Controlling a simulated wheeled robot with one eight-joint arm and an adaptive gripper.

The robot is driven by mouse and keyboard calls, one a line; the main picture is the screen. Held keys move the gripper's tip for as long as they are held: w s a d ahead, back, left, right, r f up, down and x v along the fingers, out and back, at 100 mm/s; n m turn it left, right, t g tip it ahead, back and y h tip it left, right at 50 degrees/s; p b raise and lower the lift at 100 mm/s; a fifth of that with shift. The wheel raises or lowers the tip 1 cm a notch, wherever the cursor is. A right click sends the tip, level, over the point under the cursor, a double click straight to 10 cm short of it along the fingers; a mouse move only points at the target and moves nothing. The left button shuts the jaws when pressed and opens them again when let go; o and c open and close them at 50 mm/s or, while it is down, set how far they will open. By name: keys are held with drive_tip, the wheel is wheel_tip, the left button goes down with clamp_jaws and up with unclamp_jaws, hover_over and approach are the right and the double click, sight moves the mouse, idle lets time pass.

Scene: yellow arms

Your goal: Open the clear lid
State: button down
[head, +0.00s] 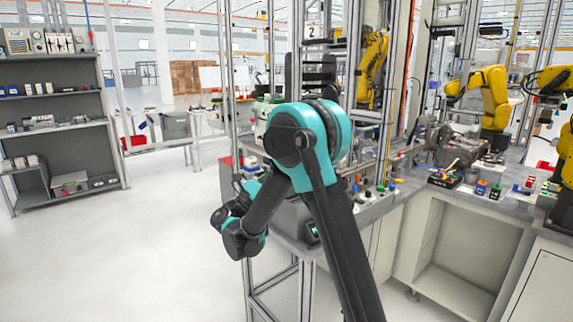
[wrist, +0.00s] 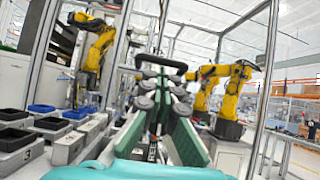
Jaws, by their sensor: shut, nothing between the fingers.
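I cannot pick out the clear lid for sure in either view. In the wrist view my gripper (wrist: 163,84) points forward, its teal and dark fingers close together and empty. A dark curved bar (wrist: 160,61) shows just beyond the fingertips. I cannot tell whether it belongs to the lid or whether the fingers touch it. In the head view my teal and black arm fills the middle and hides part of the workbench (head: 381,207). The gripper's fingers cannot be made out there.
Yellow robot arms (head: 489,95) stand over the bench at the right. Small coloured parts and a black tray (head: 445,179) lie on it. Metal posts frame the cell. A grey shelf (head: 55,110) stands at the left, with open floor before it. Black bins (wrist: 52,123) show in the wrist view.

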drive_tip(key=shift+s+a+f, duration=0.15)
drive_tip(key=shift+s+a, duration=0.2)
drive_tip(key=shift+a, duration=0.1)
idle(1.1)
